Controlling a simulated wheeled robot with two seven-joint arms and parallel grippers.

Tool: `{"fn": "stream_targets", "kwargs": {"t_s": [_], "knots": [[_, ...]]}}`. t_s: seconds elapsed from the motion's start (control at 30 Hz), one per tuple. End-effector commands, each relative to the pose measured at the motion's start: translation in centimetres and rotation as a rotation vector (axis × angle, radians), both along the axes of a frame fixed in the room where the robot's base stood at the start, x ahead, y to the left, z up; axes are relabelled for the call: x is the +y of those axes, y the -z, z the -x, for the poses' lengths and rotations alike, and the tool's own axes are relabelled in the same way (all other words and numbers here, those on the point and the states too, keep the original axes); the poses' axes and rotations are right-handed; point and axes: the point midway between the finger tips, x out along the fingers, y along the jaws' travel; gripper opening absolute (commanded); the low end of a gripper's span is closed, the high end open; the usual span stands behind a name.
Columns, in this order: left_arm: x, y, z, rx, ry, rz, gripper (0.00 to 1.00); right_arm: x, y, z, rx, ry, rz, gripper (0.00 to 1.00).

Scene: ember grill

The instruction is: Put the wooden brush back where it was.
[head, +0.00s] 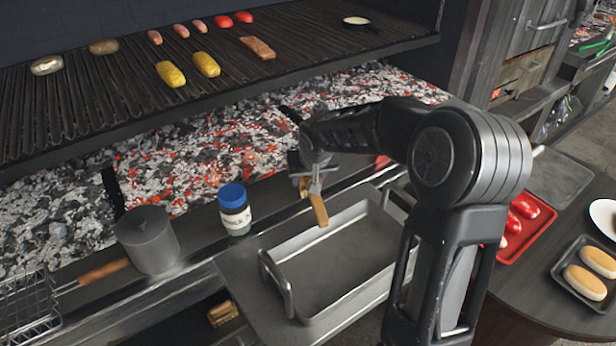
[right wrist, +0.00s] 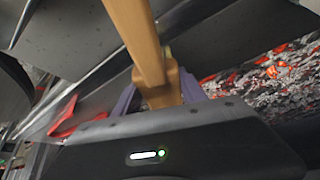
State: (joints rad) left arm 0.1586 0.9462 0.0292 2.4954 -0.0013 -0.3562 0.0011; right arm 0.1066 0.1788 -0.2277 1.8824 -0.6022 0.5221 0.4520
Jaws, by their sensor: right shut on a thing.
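The wooden brush (head: 319,209) is held by my right gripper (head: 312,187), above the back left part of the metal tray. Its light brown handle points down toward the tray in the head view. The rest of the brush is hidden by the gripper and arm. In the right wrist view the handle (right wrist: 138,38) runs up from between the purple fingers of the gripper (right wrist: 160,95), which is shut on it. My left gripper is not in view.
The deep metal tray (head: 275,262) looks empty. A blue-lidded jar (head: 235,210), a grey pot (head: 148,240) and a wire basket (head: 28,305) stand to its left. Glowing coals (head: 220,150) lie behind, under a grill grate (head: 110,95) with food. A red tray (head: 527,230) is at right.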

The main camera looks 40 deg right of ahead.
Motion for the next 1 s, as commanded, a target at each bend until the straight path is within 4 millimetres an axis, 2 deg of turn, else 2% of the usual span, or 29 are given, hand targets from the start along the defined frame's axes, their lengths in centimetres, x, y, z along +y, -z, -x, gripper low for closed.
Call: {"fn": "stream_targets", "kwargs": {"t_s": [0.03, 0.27, 0.63, 0.73, 0.83, 1.0], "knots": [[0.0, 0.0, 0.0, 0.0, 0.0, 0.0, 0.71, 0.0, 0.0, 0.0, -0.001, 0.0, 0.0, 0.51], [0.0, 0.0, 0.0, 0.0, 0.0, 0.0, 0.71, 0.0, 0.0, 0.0, 0.0, 0.0, 0.0, 0.7], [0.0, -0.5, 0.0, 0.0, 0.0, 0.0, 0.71, 0.0, -0.5, 0.0, 0.0, 0.0, 0.0, 0.71], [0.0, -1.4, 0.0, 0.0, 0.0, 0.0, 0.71, 0.0, -1.3, 0.0, 0.0, 0.0, 0.0, 0.71], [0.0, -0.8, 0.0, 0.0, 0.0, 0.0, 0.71, 0.3, -2.2, 0.6, -0.004, 0.0, 0.0, 0.71], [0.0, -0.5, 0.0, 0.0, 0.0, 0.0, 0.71, 1.0, -5.3, 2.1, -0.005, 0.0, 0.0, 0.71]]}}
